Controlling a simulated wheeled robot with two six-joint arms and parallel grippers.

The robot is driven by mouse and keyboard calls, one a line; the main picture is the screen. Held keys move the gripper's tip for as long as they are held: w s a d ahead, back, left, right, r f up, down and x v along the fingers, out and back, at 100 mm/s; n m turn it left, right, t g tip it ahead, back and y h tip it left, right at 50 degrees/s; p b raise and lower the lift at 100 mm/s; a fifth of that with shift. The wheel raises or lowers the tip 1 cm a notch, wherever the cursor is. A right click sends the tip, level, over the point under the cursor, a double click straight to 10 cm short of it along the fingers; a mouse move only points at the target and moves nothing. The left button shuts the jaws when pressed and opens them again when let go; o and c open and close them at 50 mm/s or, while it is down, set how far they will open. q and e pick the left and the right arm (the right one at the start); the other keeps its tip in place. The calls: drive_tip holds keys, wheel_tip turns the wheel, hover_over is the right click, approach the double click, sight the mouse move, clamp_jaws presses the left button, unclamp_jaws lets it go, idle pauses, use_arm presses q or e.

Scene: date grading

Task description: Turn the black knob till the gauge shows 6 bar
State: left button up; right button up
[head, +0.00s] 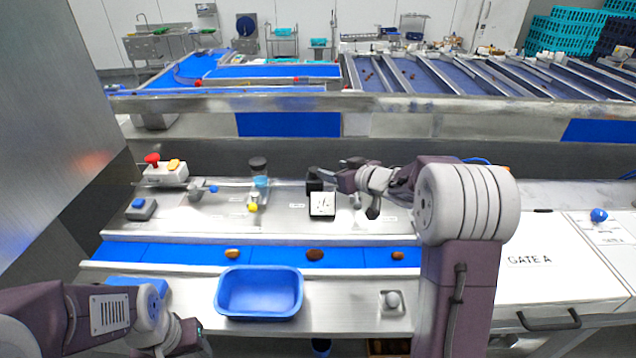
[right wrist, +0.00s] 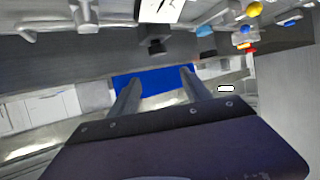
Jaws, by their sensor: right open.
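The black knob (head: 314,183) stands at the back of the steel panel, just behind the white square gauge (head: 322,204). The gauge's needle is too small to read. My right gripper (head: 328,173) reaches in from the right, close to the knob. In the right wrist view, the open fingers (right wrist: 160,75) point towards the knob (right wrist: 156,46), which lies just beyond the tips, with nothing between them. The gauge (right wrist: 162,9) is cut off at the top edge there. My left gripper (head: 185,338) is low at the left, and its fingers cannot be made out.
Valves with blue (head: 212,188) and yellow (head: 253,206) handles stand left of the gauge. A blue conveyor (head: 180,252) carrying dates runs in front, with a blue tray (head: 258,312) nearer. A white Gate A cover (head: 550,245) is right.

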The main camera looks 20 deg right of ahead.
sight(315, 173)
drive_tip(key=shift+w+a+f+b, duration=0.15)
drive_tip(key=shift+f+b, duration=0.1)
drive_tip(key=shift+f, duration=0.35)
drive_tip(key=shift+w+d+f+b, duration=0.1)
drive_tip(key=shift+w+f+b, duration=0.1)
drive_tip(key=shift+f, duration=0.35)
drive_tip(key=shift+w+a+f, duration=0.1)
drive_tip(key=shift+w+f, duration=0.05)
drive_tip(key=shift+w, duration=0.15)
drive_tip(key=shift+w+a+p, duration=0.2)
drive_tip(key=shift+w+p, duration=0.1)
drive_tip(key=shift+w, duration=0.1)
drive_tip(key=p+x, duration=0.1)
drive_tip(key=x, duration=0.7)
drive_tip(key=shift+d+p, duration=0.1)
drive_tip(key=shift+p, duration=0.25)
drive_tip(key=shift+s, duration=0.3)
clamp_jaws()
use_arm(q)
drive_tip(key=shift+w+f, duration=0.1)
drive_tip(key=shift+w, duration=0.15)
